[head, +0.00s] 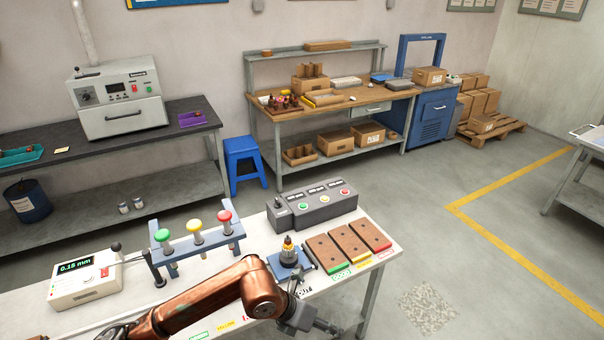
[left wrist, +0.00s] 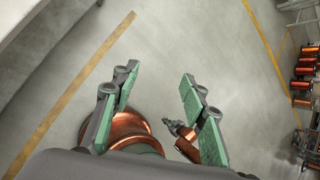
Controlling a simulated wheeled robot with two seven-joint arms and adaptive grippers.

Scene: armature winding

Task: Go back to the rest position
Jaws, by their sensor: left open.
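My left gripper (left wrist: 157,80) is open in the left wrist view. Its two green-padded fingers stand well apart, with nothing held between the tips and bare floor beyond them. Copper-coloured parts show lower down behind the fingers. In the head view a copper-coloured arm of mine comes in from the lower left and crosses the front of the white bench (head: 120,315). Its grey end is low at the bench's front edge, near a blue fixture with an upright part (head: 288,252). The finger state is not clear there. No second gripper shows.
On the bench stand a gauge box (head: 86,280), a rack with coloured knobs (head: 197,240), a grey button box (head: 315,208) and brown blocks (head: 350,245). Open floor lies right of the bench. Copper spools (left wrist: 305,70) sit at the right in the left wrist view.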

